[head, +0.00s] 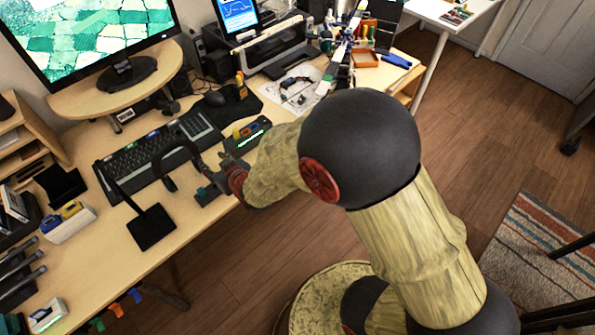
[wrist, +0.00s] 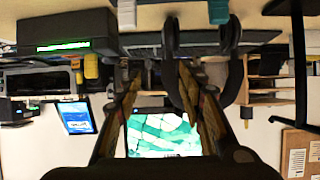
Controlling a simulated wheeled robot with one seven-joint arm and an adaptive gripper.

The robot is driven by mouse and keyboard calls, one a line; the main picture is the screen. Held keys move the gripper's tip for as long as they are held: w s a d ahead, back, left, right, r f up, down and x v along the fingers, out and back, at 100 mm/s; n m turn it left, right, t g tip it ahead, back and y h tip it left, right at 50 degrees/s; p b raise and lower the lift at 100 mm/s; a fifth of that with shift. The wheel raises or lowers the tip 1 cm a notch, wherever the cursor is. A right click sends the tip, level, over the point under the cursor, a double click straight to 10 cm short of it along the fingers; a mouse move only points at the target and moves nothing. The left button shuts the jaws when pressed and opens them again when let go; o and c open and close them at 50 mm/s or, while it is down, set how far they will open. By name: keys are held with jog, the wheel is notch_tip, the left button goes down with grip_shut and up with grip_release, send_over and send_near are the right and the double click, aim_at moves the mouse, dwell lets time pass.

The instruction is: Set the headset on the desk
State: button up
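The black headset (head: 176,146) is over the keyboard's front right part in the head view, its band arched upward and one ear cup (head: 168,184) low. The wrist view, which is upside down, shows its ear cups (wrist: 172,38) near the desk and its band running down behind my right-hand finger. My gripper (head: 228,164) is right beside the headset. In the wrist view my gripper (wrist: 160,72) has its fingers apart, with no clear contact on the band. Whether the headset touches the desk (head: 190,225) is unclear. A black stand (head: 152,227) with a slim post is to its left.
The keyboard (head: 160,150) lies behind the headset. A black box with a green display (head: 248,136) stands to the right. A small teal-dark block (head: 206,195) sits by the desk's front edge. The monitor (head: 90,40) is at the back.

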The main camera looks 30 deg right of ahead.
jog(key=s+d+r+m+g+h, duration=0.15)
jog(key=s+d+r, duration=0.25)
jog(key=r, duration=0.4)
jog(key=s+d+r+g, duration=0.2)
jog(key=s+d+r, duration=0.3)
jog(key=r, duration=0.2)
jog(key=s+d+r+g, duration=0.1)
jog(key=s+d+r, duration=0.1)
jog(key=s, duration=0.8)
jog(key=s+d+r+m+g+h, duration=0.1)
jog(key=s+d+r+g, duration=0.1)
jog(key=s, duration=0.8)
notch_tip(320, 180, up, 3)
jog(key=shift+s+d+f, duration=0.2)
jog(key=shift+s+d, duration=0.05)
jog(key=shift+d, duration=0.55)
jog(key=shift+h, duration=0.25)
